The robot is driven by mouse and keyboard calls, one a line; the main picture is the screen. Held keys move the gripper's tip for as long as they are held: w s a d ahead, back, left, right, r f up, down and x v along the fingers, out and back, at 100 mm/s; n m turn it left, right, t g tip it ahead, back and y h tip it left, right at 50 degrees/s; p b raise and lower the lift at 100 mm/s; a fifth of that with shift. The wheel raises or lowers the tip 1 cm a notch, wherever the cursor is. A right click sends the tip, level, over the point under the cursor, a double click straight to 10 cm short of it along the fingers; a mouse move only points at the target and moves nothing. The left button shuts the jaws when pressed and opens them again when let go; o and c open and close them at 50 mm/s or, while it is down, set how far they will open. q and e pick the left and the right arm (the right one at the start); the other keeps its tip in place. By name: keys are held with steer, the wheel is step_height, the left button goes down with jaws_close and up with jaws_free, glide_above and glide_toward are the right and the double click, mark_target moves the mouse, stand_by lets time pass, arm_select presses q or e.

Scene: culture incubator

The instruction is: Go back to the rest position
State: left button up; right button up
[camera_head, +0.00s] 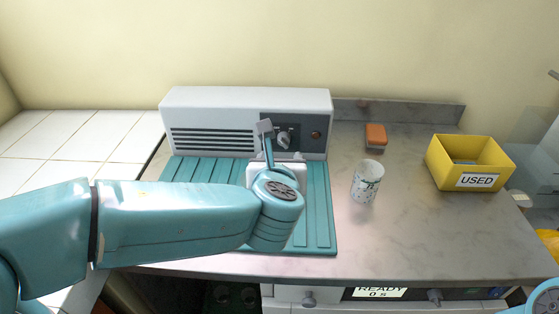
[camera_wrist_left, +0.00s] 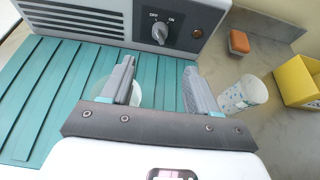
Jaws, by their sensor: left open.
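My left gripper (camera_head: 278,145) is open over the teal ribbed mat (camera_head: 318,222), in front of the white incubator (camera_head: 215,105). In the left wrist view its two fingers (camera_wrist_left: 160,88) are spread apart with nothing gripped. A pale round, clear-looking thing (camera_wrist_left: 134,94), perhaps a dish, lies on the mat below, partly hidden behind the left finger. The incubator's dial (camera_wrist_left: 159,32), marked OFF and ON, is beyond the fingers. My left arm covers much of the mat in the head view. My right gripper is out of view; only a bit of teal arm shows at the lower right corner.
A speckled white cup (camera_head: 366,182) stands right of the mat. An orange-topped block (camera_head: 375,136) lies behind it. A yellow bin labelled USED (camera_head: 456,180) stands farther right. A READY 0 s display (camera_head: 380,292) is below the counter edge. Grey counter between cup and bin is clear.

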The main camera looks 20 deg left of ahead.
arm_select(q)
steer(key=shift+s+d+r, duration=0.1)
steer(key=shift+s+r, duration=0.1)
steer(key=shift+s, duration=0.35)
